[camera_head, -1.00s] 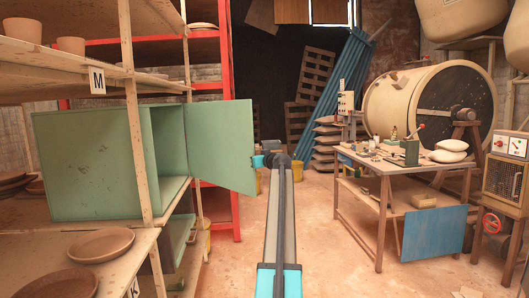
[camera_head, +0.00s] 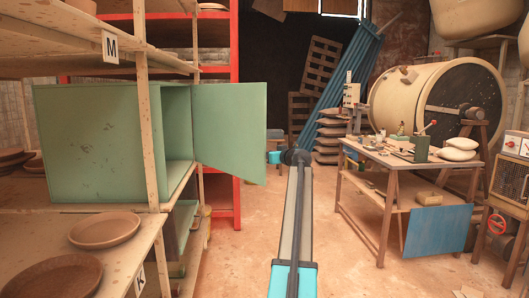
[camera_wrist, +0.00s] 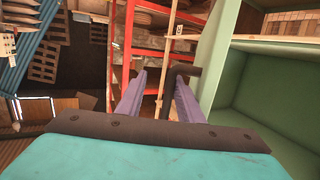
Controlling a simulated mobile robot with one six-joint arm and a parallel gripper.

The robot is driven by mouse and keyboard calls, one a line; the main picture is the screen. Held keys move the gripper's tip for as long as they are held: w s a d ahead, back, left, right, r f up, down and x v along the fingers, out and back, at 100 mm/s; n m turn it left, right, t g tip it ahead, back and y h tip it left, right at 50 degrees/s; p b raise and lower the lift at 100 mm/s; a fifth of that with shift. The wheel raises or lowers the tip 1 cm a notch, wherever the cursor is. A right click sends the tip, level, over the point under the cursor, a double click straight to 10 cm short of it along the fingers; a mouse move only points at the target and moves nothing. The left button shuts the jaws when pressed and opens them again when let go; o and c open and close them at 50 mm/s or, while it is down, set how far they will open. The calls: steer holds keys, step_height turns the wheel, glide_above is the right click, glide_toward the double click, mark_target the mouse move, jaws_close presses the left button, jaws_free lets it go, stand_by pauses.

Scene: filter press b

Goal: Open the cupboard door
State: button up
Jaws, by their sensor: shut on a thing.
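The green cupboard (camera_head: 95,145) stands on the wooden shelf at the left of the head view. Its door (camera_head: 230,133) is swung well open to the right, and part of the dim inside shows. In the wrist view the cupboard's green inside (camera_wrist: 265,90) is on the right. My gripper (camera_head: 275,157) is at the free edge of the door, partly hidden behind my arm. In the wrist view my gripper (camera_wrist: 160,88) has its purple fingers by a dark door handle (camera_wrist: 187,72). It is shut on this handle, though the contact itself is hard to see.
Wooden shelving with clay plates (camera_head: 105,230) stands at the left, close to the cupboard. A red rack (camera_head: 217,190) is behind the door. A workbench (camera_head: 400,170) with tools stands at the right. The floor (camera_head: 340,250) between shelf and bench is clear.

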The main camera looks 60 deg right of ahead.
steer(key=shift+g+h, duration=0.3)
steer(key=s, duration=0.1)
steer(key=s+d+f, duration=0.1)
steer(key=s, duration=0.2)
steer(key=shift+d+f, duration=0.2)
steer(key=o, duration=0.5)
steer(key=shift+s+r+b, duration=0.1)
steer(key=shift+s+b, duration=0.45)
steer(key=shift+s, duration=0.6)
steer(key=shift+s+a+r, duration=0.1)
steer(key=shift+s, duration=0.15)
steer(key=shift+s+r, duration=0.2)
steer(key=shift+s, duration=0.45)
steer(key=c, duration=0.5)
steer(key=shift+s+a+r+b, duration=0.15)
steer(key=shift+s+b, duration=0.3)
steer(key=shift+s, duration=0.5)
steer(key=shift+s, duration=0.15)
steer(key=p+v, duration=0.2)
steer(key=v, duration=1.1)
steer(key=shift+s, duration=0.3)
